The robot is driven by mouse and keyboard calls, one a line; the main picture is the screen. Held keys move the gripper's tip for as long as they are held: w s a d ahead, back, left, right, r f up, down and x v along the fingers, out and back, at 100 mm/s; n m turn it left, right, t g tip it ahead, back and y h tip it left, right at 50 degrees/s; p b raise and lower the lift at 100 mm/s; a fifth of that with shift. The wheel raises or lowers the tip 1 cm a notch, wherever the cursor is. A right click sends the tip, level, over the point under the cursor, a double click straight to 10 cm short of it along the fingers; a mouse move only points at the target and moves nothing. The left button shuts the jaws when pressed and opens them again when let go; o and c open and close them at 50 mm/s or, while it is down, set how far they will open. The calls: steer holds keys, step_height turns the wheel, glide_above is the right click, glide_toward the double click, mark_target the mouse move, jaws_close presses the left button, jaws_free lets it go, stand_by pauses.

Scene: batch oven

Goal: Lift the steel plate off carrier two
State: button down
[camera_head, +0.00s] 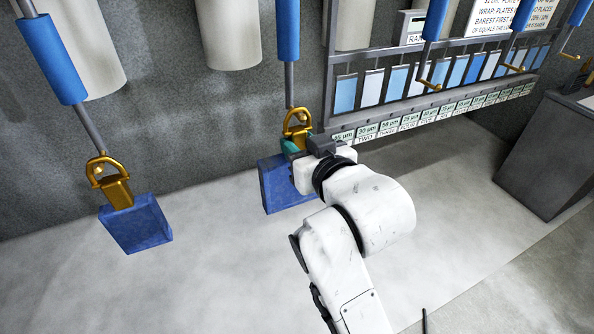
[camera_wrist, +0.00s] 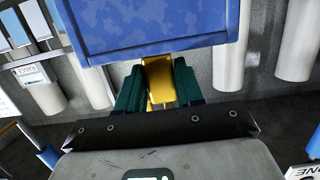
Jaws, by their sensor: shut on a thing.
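A blue-coated plate (camera_head: 280,188) hangs upright under a gold hook (camera_head: 297,123) at the end of a blue-sleeved hanging rod (camera_head: 287,30), in the middle of the head view. My gripper (camera_head: 292,147) is at the top of this plate. Its green fingers are shut on the gold piece (camera_wrist: 159,82) at the plate's top, seen in the wrist view beside the blue plate (camera_wrist: 150,25). My arm covers part of the plate's right side. No number for this carrier is readable.
A second blue plate (camera_head: 136,224) hangs from a gold hook at left. A rack of blue and white sample cards (camera_head: 420,80) with thickness labels is on the wall at right. A grey cabinet (camera_head: 550,155) stands at far right. The floor below is clear.

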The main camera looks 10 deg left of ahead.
steer(key=shift+r+p, duration=0.7)
steer(key=shift+r, duration=0.1)
steer(key=f+p+v, duration=0.2)
steer(key=v, duration=0.9)
steer(key=shift+s+d+p, duration=0.35)
steer(key=shift+s, duration=0.15)
stand_by(0.7)
steer(key=shift+f, duration=0.1)
stand_by(0.3)
